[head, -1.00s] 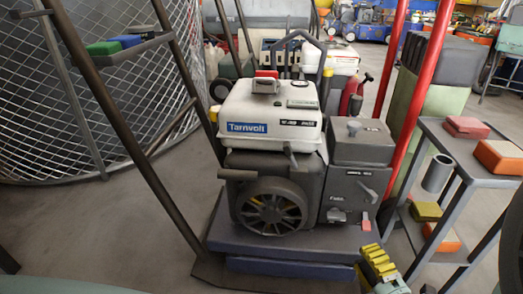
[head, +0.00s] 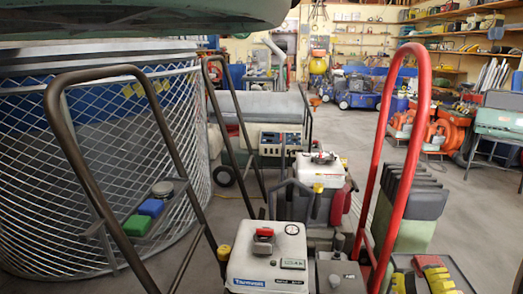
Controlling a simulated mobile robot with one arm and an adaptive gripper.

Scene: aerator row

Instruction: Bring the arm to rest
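My gripper (head: 418,277) shows at the lower right of the head view, with two yellow fingertips pointing up. The rest of the gripper and the wrist are cut off by the bottom edge. A green part across the top left seems to be my own arm.
A white-topped Tarnvolt machine (head: 265,255) stands at bottom centre, between a brown tubular handle (head: 75,150) and a red hoop handle (head: 385,125). A mesh cage (head: 30,190) fills the left. Open floor (head: 465,200) lies at right.

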